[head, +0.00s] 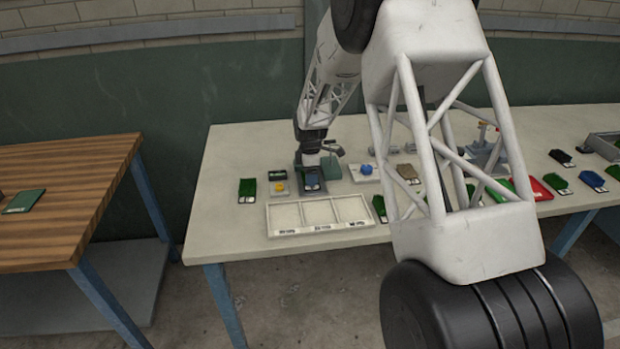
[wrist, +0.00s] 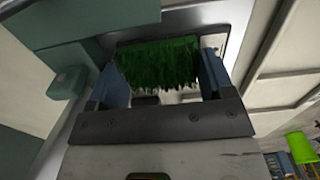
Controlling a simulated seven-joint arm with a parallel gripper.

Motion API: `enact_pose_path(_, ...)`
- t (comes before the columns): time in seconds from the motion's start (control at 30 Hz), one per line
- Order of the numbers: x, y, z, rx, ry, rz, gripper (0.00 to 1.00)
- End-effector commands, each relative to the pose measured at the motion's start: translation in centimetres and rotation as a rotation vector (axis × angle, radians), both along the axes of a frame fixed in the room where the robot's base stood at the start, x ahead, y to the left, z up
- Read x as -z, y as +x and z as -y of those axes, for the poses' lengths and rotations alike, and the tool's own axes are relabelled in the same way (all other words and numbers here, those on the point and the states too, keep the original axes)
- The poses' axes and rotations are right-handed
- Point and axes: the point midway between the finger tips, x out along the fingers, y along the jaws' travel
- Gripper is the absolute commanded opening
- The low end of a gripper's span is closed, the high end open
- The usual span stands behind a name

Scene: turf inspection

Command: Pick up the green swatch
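In the wrist view, a green swatch (wrist: 158,65) with a grassy pile lies between the two blue fingers of my gripper (wrist: 162,75). One finger is at each side of it, and the swatch fills most of the space between them. I cannot tell whether the fingers press on it or only stand beside it. In the head view, my gripper (head: 312,183) points down over a dark grey stand on the table, and the swatch under it is hidden. Other green swatches lie on the table, one left of my gripper (head: 247,187) and one right of the tray (head: 379,206).
A white tray (head: 283,234) with three labelled compartments stands in front of my gripper. Several dark, green, red and blue samples lie to the right. A wooden table (head: 60,232) stands left.

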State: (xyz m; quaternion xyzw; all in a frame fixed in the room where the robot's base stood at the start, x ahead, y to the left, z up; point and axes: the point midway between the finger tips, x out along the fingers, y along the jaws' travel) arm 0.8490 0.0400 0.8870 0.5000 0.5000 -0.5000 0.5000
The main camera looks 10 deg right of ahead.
Motion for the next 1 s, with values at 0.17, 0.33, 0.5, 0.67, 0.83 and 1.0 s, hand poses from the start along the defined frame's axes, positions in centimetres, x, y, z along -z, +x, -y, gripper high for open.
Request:
enact_pose_path(0.17,0.0,0.0,0.0,0.0,0.0,0.0,0.5)
enact_pose_path(0.33,-0.2,0.0,0.0,0.0,0.0,0.0,0.5)
enact_pose_path(0.5,-1.0,0.0,0.0,0.0,0.0,0.001,0.5)
enact_pose_path(0.67,-2.6,0.0,0.0,0.0,0.0,0.002,0.5)
enact_pose_path(0.83,-3.7,-1.2,0.1,0.0,0.0,0.0,0.5)
enact_pose_path(1.0,-3.9,-3.6,0.2,0.0,0.0,0.0,0.5)
